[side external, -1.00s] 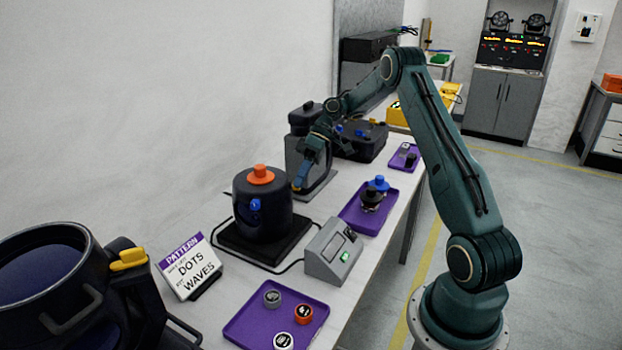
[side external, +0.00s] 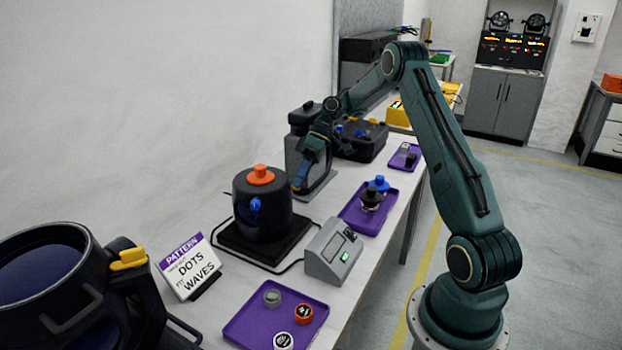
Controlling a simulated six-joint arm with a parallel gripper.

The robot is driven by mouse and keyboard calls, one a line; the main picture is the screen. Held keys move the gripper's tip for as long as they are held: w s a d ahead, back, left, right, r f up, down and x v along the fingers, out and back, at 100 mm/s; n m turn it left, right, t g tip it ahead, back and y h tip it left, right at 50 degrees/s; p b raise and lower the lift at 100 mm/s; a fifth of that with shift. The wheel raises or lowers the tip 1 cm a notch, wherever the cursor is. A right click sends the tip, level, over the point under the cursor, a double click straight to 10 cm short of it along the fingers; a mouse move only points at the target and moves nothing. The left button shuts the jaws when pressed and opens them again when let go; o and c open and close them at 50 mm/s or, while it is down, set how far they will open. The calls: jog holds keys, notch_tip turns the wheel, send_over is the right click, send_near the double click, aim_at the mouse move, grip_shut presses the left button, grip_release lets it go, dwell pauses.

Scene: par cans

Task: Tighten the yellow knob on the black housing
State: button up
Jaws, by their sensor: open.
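A yellow knob (side external: 128,259) sits on the upper side of a large black housing (side external: 133,300) in the left foreground, beside a wide round dark opening. My gripper (side external: 301,186) is open, with blue fingers pointing down. It is well away from this knob, farther back along the bench, just right of a black cylinder (side external: 277,211) with an orange top knob (side external: 260,175) and a blue side knob (side external: 255,206). Whether its fingers touch anything there cannot be told. The fingers look empty.
A pattern sign (side external: 189,266) stands between the housing and the cylinder. A grey box (side external: 330,262) and a purple tray (side external: 258,322) with small round pieces lie at the front. Another purple tray (side external: 350,217) holds blue and black knobs. A dark case (side external: 365,148) stands behind.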

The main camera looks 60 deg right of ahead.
jog(key=shift+a+r+t+h, duration=0.15)
jog(key=shift+t+h, duration=0.15)
jog(key=shift+h, duration=0.4)
jog(key=s+d+r+n+t+h, duration=0.1)
jog(key=s+r+h, duration=0.1)
jog(key=r, duration=0.4)
jog(key=s+d+r+t+h, duration=0.1)
jog(key=s+d+r+h, duration=0.15)
jog(key=r, duration=0.45)
jog(key=s+a+r+m, duration=0.1)
jog(key=s+a+r, duration=0.1)
jog(key=a, duration=0.4)
jog(key=s+a+r+m, duration=0.1)
jog(key=s+a+r, duration=0.1)
jog(key=s+a, duration=0.2)
jog(key=s+a+r+m, duration=0.1)
jog(key=s+a+r, duration=0.1)
jog(key=a, duration=0.8)
jog(key=shift+s+r+h, duration=0.3)
jog(key=shift+s+h, duration=0.05)
jog(key=shift+s, duration=0.45)
jog(key=shift+a, duration=0.1)
